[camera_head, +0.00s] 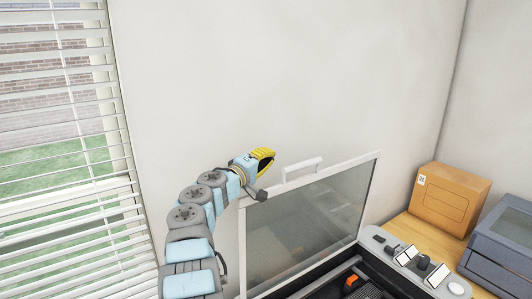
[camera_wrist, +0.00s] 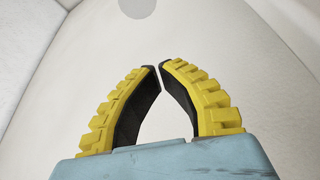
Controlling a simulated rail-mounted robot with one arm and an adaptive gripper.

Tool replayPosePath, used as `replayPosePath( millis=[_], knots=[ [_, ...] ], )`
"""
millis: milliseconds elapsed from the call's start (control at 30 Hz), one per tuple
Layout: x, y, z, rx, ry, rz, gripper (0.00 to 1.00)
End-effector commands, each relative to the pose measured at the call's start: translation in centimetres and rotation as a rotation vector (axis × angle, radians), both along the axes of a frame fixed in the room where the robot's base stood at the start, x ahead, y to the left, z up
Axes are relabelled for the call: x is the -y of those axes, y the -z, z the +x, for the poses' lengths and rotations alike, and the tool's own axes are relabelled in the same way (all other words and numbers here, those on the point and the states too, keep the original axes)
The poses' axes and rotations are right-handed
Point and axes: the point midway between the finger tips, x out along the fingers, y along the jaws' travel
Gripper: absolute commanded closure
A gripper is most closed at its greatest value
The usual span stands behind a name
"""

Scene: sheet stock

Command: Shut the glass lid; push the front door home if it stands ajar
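The glass lid (camera_head: 312,222) stands raised, steeply tilted, with a pale frame around grey glass. A white bar handle (camera_head: 302,168) sits on its top edge. The machine body (camera_head: 372,286) below it is open and dark inside. The front door is not in view. My gripper (camera_head: 272,154) is near the lid's upper left corner, left of the handle; I cannot tell whether it touches the lid. In the wrist view its yellow fingers (camera_wrist: 159,66) curve together with tips almost touching and nothing between them.
An orange part (camera_head: 351,281) shows inside the machine. A control panel (camera_head: 412,262) with knobs and switches runs along its right side. A cardboard box (camera_head: 447,199) and a blue-grey case (camera_head: 503,245) stand on the wooden surface at right. Window blinds (camera_head: 62,150) hang at left.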

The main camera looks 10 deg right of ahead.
Motion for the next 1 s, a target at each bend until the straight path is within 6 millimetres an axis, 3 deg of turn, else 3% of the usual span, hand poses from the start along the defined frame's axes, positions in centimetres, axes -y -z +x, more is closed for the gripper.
replayPosePath(
  millis=[300, 1000],
  knots=[
    [0.6, -0.3, 0.3, -0.001, -0.004, -0.009, 1.00],
    [0.9, 0.9, -0.4, -0.002, 0.002, -0.001, 1.00]
  ],
)
